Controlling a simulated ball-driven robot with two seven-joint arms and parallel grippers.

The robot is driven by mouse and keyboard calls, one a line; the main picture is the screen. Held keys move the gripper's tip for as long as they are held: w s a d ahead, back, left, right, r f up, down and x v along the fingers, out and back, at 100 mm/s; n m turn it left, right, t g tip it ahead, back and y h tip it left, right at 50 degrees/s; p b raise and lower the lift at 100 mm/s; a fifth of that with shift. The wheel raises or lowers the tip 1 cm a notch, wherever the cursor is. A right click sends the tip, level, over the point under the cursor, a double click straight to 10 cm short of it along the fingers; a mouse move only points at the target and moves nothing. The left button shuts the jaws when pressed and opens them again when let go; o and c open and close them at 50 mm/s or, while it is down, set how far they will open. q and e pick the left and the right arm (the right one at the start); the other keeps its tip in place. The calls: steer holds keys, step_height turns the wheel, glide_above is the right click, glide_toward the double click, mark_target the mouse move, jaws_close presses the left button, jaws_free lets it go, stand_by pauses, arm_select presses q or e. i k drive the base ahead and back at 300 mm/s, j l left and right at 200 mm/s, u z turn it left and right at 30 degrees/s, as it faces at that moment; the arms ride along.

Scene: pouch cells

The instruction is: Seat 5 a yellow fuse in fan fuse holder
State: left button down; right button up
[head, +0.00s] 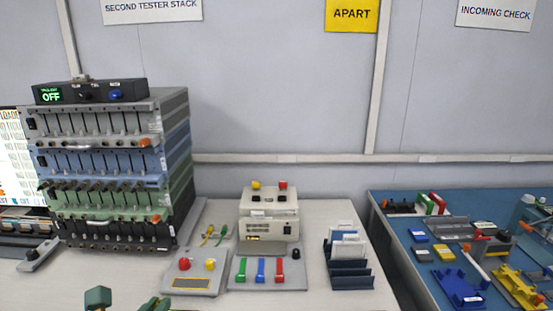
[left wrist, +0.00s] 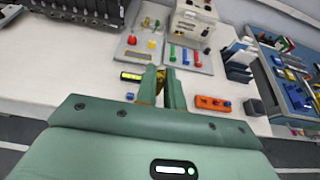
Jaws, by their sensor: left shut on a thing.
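In the left wrist view my left gripper (left wrist: 162,84) is shut on a small yellow-brown thing (left wrist: 160,80), which looks like the yellow fuse. The fingers hide most of it. Its fingers stand over the pale bench near the front edge. In the head view only green parts of this gripper (head: 127,302) show at the bottom edge, and its hold is out of frame. An orange block (left wrist: 212,103) lies on the bench right of the fingers. I cannot tell whether it is the fan fuse holder. My right gripper is not in view.
A black-and-yellow piece (left wrist: 132,76) lies left of the fingers. Behind stand a button box (head: 196,272), a panel with coloured switches (head: 266,276), a cream tester (head: 268,216) and a dark rack (head: 350,274). A tall instrument stack (head: 110,150) is left, a blue bench (head: 400,228) right.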

mark_target(257, 199)
steer(key=i+j, duration=0.2)
steer(key=j, duration=0.15)
steer(key=i+j, duration=0.15)
steer(key=j, duration=0.2)
steer(key=i+j+z, duration=0.1)
steer(key=j, duration=0.3)
steer(key=i+j, duration=0.25)
steer(key=j, duration=0.1)
